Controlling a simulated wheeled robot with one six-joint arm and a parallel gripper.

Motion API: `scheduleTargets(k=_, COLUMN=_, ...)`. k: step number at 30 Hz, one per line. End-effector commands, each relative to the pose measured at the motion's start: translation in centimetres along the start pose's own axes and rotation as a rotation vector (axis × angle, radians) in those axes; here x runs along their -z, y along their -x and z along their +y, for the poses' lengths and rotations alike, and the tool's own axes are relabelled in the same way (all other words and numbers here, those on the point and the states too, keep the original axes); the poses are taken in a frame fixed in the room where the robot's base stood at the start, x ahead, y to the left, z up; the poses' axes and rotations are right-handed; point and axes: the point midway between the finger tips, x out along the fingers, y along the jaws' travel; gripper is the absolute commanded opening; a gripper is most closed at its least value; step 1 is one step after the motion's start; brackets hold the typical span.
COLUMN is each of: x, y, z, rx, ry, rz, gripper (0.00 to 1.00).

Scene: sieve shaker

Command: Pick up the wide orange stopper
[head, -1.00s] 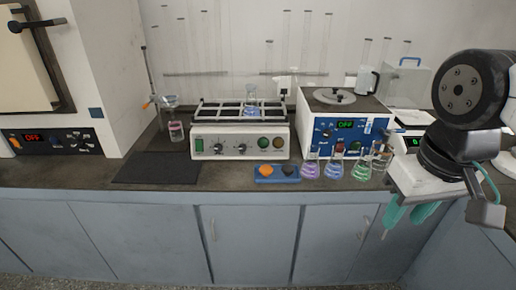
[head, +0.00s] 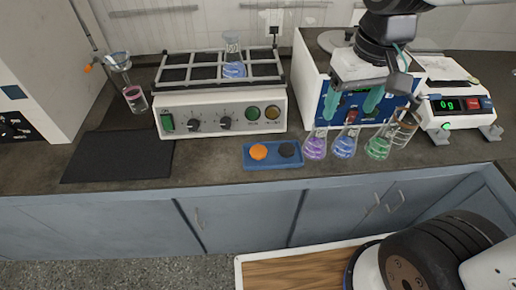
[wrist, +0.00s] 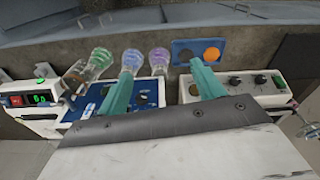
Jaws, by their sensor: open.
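The wide orange stopper (head: 258,151) lies on a small blue tray (head: 250,164) on the bench, left of a dark stopper (head: 287,149). In the wrist view the orange stopper (wrist: 211,55) shows at the upper right, beyond my right fingertip. My gripper (head: 353,103) has two green fingers, spread apart and empty. It hangs in front of the blue-fronted instrument, to the right of and higher than the tray in the head view. Nothing hides the orange stopper.
Flasks with purple (head: 315,146), blue (head: 345,143) and green (head: 378,147) liquid stand right of the tray. A shaker (head: 221,116) stands behind it. A balance (head: 455,103) is at the right. A black mat (head: 120,157) lies left; bench between mat and tray is clear.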

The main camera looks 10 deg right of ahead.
Motion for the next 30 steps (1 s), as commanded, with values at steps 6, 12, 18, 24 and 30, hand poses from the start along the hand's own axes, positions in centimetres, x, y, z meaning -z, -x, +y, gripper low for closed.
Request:
scheduleTargets(k=6, x=6.8, y=-5.9, z=-5.9, rx=0.006, ry=0.112, rz=-0.044, gripper=0.67)
scheduleTargets(k=12, x=10.2, y=-11.7, z=-11.4, rx=0.007, ry=0.191, rz=-0.067, gripper=0.67)
scheduleTargets(k=18, x=11.3, y=-15.1, z=-14.3, rx=0.007, ry=0.229, rz=-0.074, gripper=0.67)
scheduleTargets(k=24, x=11.3, y=-17.2, z=-14.8, rx=0.006, ry=0.234, rz=-0.078, gripper=0.67)
scheduleTargets(k=30, x=10.9, y=-19.5, z=-14.6, rx=0.006, ry=0.234, rz=-0.077, gripper=0.67)
